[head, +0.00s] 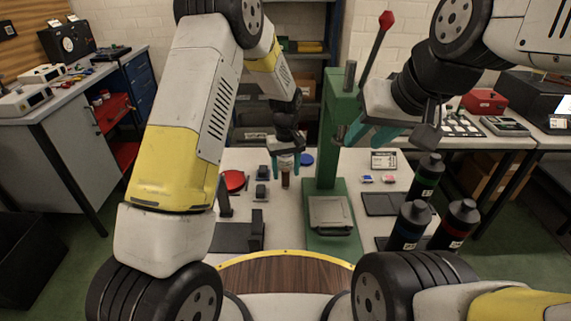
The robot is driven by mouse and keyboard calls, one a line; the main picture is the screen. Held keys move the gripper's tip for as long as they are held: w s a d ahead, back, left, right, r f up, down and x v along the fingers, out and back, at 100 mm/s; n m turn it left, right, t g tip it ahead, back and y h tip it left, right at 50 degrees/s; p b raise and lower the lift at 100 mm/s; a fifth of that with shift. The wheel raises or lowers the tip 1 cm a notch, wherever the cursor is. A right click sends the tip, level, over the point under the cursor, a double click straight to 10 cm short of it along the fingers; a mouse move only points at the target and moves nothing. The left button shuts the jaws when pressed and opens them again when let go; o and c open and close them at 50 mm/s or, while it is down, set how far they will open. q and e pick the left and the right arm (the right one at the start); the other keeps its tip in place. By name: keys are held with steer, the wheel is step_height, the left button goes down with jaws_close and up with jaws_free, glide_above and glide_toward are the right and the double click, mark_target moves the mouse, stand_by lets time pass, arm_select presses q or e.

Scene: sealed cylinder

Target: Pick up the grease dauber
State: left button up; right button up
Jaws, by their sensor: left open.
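A small brown upright piece (285,180), which looks like the grease dauber, stands on the white table left of the green press. My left gripper (287,162) points down right above it, with teal fingers apart on either side of its top. I cannot tell whether the fingers touch it, and its upper end is partly hidden by the gripper. My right gripper (371,134) hangs in the air to the right of the press column, its teal fingers apart with nothing seen between them.
The green press (329,195) with its red-knobbed lever stands just right of my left gripper. A red round tin (235,181), a blue lid (306,159) and small dark blocks (262,181) are close by. Black bottles (411,224) and a dark tray (381,204) stand at right.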

mark_target(286, 179)
arm_select(q)
step_height(286, 179, down, 4)
steer(key=shift+f, duration=0.1)
jaws_close()
stand_by(0.4)
steer(key=shift+r, duration=0.7)
step_height(286, 179, up, 2)
steer(key=shift+r, duration=0.1)
steer(key=shift+s+r, duration=0.15)
steer(key=shift+s, duration=0.6)
steer(key=s, duration=0.5)
steer(key=s+r, duration=0.1)
steer(key=s, duration=0.8)
steer(key=shift+s+d+r, duration=0.15)
steer(key=shift+s+d, duration=0.15)
steer(key=shift+d, duration=0.1)
